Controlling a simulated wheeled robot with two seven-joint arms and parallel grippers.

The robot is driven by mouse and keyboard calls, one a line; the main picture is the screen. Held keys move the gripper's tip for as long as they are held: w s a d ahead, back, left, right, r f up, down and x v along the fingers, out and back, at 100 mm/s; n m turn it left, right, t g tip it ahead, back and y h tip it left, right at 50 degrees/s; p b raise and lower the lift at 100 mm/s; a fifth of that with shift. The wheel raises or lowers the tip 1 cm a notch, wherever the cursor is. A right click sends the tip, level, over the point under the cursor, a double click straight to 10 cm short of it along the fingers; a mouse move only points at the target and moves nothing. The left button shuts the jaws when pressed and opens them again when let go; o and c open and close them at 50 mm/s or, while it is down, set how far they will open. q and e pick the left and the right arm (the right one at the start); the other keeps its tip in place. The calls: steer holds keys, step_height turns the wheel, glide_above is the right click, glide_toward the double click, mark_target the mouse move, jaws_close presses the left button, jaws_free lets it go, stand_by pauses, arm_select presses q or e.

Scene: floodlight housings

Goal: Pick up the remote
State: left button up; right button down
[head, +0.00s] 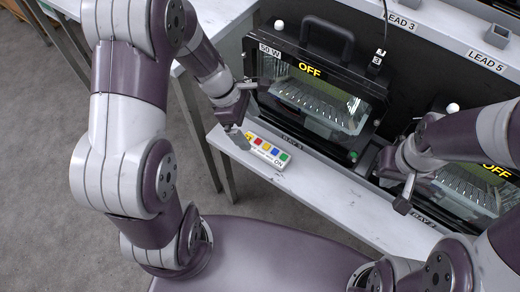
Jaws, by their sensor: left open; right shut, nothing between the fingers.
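The remote (268,152) is a white bar with coloured buttons, among them red, blue and green, and the word ON at its right end. It lies at a slant on the pale front ledge, below the left floodlight. My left gripper (248,115) is open, just above and left of the remote. Its lower finger shows close to the remote's left end; I cannot tell whether they touch. My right gripper (403,205) is shut and empty, over the ledge further right, well apart from the remote.
A floodlight housing (316,88) marked 50 W and OFF stands behind the remote. Another lit OFF housing (470,188) is at the right, partly hidden by my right arm. The pale ledge (330,207) is clear right of the remote. Labels LEAD 3 and LEAD 5 mark the back shelf (440,40).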

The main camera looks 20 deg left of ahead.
arm_select(q)
steer(key=b, duration=0.1)
glide_above(263, 148)
steer(key=a, duration=0.3)
steer(key=f, duration=0.4)
steer(key=shift+d+f, duration=0.2)
steer(key=shift+d+f+b, duration=0.3)
steer(key=shift+f+b, duration=0.05)
steer(key=shift+f, duration=0.2)
steer(key=b+x, duration=0.2)
steer(key=x, duration=0.2)
steer(key=shift+f, duration=0.25)
steer(key=shift+d+f, duration=0.1)
steer(key=shift+c, duration=0.7)
steer(key=c, duration=1.4)
arm_select(e)
steer(key=f, duration=0.5)
steer(key=shift+w, duration=0.2)
